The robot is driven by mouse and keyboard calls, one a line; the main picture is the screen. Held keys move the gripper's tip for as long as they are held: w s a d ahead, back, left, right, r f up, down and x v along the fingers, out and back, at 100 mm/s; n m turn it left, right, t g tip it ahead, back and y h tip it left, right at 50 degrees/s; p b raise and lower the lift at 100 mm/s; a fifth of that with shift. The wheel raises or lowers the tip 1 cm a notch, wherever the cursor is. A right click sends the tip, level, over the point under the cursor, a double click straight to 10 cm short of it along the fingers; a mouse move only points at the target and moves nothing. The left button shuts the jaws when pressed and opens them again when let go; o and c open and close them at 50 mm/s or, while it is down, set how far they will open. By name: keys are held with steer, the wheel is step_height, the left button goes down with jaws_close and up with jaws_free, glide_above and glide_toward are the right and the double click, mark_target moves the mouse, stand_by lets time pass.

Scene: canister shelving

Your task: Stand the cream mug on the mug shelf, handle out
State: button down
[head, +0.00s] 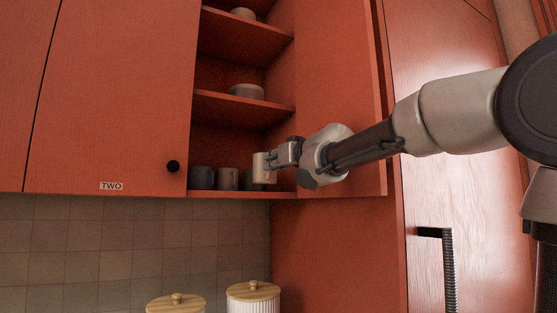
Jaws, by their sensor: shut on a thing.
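The cream mug (260,169) is upright at the front of the open cabinet's lowest shelf, the one with mugs (235,194). My gripper (271,159) reaches in from the right and is shut on the cream mug. A dark mug (202,178) and a grey-brown mug (227,179) stand on that shelf to its left. Another dark mug (248,180) is partly hidden behind the cream mug. I cannot tell whether the cream mug's base touches the shelf. Its handle is not clearly visible.
Higher shelves hold a stack of pale dishes (246,92) and a small bowl (243,13). A closed door (110,95) labelled TWO is on the left, an open door (340,90) on the right. Two wooden-lidded canisters (253,298) stand below.

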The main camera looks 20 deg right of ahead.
mark_target(265, 172)
steer(key=x, duration=0.6)
steer(key=shift+w+d+f, duration=0.25)
steer(key=shift+w+d, duration=0.05)
steer(key=shift+d, duration=0.05)
steer(key=shift+w+f, duration=0.15)
steer(key=shift+f, duration=0.55)
steer(key=shift+f, duration=0.3)
steer(key=c, duration=1.4)
jaws_free()
steer(key=shift+o, duration=0.2)
